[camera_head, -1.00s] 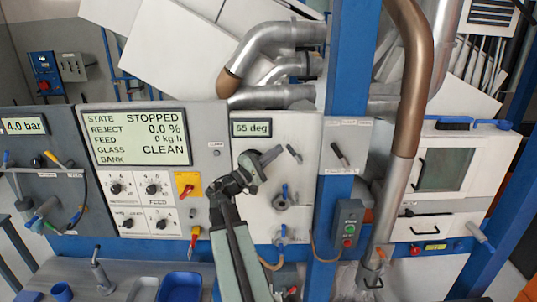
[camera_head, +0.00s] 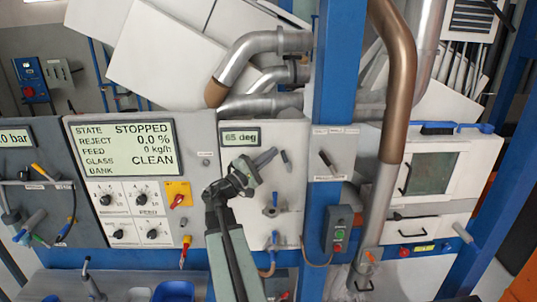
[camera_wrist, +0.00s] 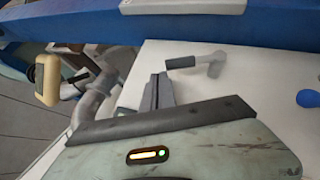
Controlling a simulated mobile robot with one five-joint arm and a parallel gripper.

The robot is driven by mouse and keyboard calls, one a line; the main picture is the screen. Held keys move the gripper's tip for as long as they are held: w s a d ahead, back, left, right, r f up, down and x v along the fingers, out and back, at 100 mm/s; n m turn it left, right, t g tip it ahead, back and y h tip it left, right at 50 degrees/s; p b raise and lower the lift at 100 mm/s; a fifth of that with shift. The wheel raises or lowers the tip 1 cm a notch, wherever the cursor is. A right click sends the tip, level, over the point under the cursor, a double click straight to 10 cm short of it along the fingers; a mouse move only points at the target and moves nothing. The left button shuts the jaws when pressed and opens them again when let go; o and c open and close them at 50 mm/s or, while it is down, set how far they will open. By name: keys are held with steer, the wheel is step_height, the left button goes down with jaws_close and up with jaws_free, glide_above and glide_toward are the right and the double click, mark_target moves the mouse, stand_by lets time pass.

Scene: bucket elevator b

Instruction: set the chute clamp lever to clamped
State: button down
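My gripper (camera_head: 267,157) is in front of the white panel with the "65 deg" display; its grey fingers look together, and no object shows between them. A small dark lever (camera_head: 286,157) sits on this panel just right of the fingertips. In the wrist view, a lever with a dark grip and grey pivot (camera_wrist: 196,64) stands on a white surface beyond the fingers (camera_wrist: 157,92), apart from them. Another dark lever (camera_head: 328,160) is tilted on the grey plate to the right. The labels are too small to read, so I cannot tell which is the chute clamp lever.
A blue post (camera_head: 333,90) and a brown-and-steel pipe (camera_head: 394,130) stand right of the panel. A blue-handled valve (camera_head: 271,210) is below the gripper. A button box (camera_head: 338,230) hangs on the post. The status screen (camera_head: 124,147) reads STOPPED.

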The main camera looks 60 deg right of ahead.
mark_target(286, 161)
steer(key=s+d, duration=0.1)
steer(key=s+d+r+p, duration=0.1)
steer(key=s, duration=0.1)
steer(key=s+d+r+p, duration=0.1)
steer(key=shift+s+d+r, duration=0.1)
steer(key=shift+s+r, duration=0.1)
steer(key=shift+r, duration=0.05)
stand_by(1.4)
steer(key=w+a+r+p, duration=0.1)
steer(key=w+a, duration=0.2)
steer(key=a, duration=0.6)
steer(key=shift+w+a+r, duration=0.2)
steer(key=shift+r, duration=0.05)
